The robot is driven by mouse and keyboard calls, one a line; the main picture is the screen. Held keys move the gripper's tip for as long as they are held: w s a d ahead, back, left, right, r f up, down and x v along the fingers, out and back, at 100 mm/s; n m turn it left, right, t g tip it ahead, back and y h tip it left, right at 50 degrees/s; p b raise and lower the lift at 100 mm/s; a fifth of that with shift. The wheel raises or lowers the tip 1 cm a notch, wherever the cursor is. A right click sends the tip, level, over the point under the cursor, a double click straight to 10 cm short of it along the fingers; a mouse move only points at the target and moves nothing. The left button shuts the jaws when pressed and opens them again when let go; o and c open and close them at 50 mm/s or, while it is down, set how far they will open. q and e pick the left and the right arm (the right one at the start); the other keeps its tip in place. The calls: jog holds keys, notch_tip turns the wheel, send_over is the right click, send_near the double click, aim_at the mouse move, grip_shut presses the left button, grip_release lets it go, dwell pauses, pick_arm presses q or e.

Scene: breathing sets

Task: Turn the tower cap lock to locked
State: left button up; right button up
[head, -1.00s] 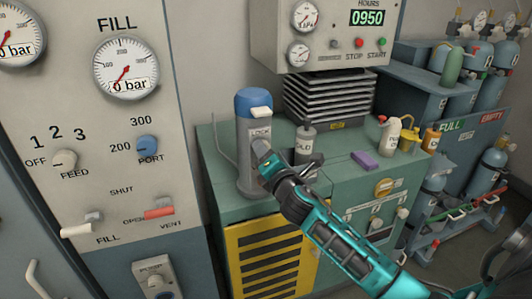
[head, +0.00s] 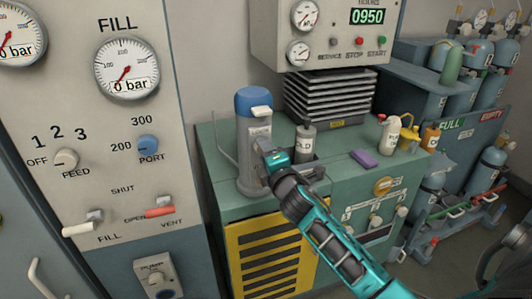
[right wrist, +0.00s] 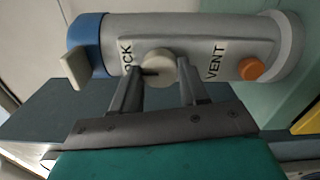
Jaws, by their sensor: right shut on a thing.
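The tower (head: 252,165) is an upright grey cylinder with a blue cap (head: 254,101) and a cream lever at its top, standing on the green cabinet. In the right wrist view the tower (right wrist: 206,38) lies sideways, blue cap (right wrist: 88,45) to the left. Its round cream lock knob (right wrist: 160,66) sits beside partly covered lettering ending in "OCK". My right gripper (head: 265,150) is at the tower's front. In the wrist view its fingers (right wrist: 160,80) stand either side of the knob, shut on it. My left gripper is out of view.
An orange knob (right wrist: 251,69) by "VENT" sits farther down the tower. Close right of the tower is a grey bottle (head: 305,142). The fill panel (head: 110,180) is left.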

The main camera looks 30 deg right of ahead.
jog(key=o, duration=1.1)
jog(key=shift+c, duration=0.2)
jog(key=shift+s, duration=0.1)
jog(key=v, duration=1.2)
jog(key=shift+s+b, duration=0.3)
jog(key=shift+s, duration=0.05)
jog(key=shift+a, duration=0.15)
jog(key=s+a+f+m+g+y, duration=0.2)
jog(key=s+a+f+m, duration=0.2)
jog(key=f, duration=0.3)
jog(key=s+a+f+m+g+y, duration=0.2)
jog(key=s+a+f+m, duration=0.2)
jog(key=f, duration=0.4)
jog(key=s+a+f+m+g+y, duration=0.2)
jog(key=s+a+f+m, duration=0.2)
jog(key=a+f+m, duration=0.2)
jog(key=shift+s+f+m+g, duration=0.3)
jog(key=shift+f+m+g, duration=0.1)
jog(key=shift+f, duration=0.45)
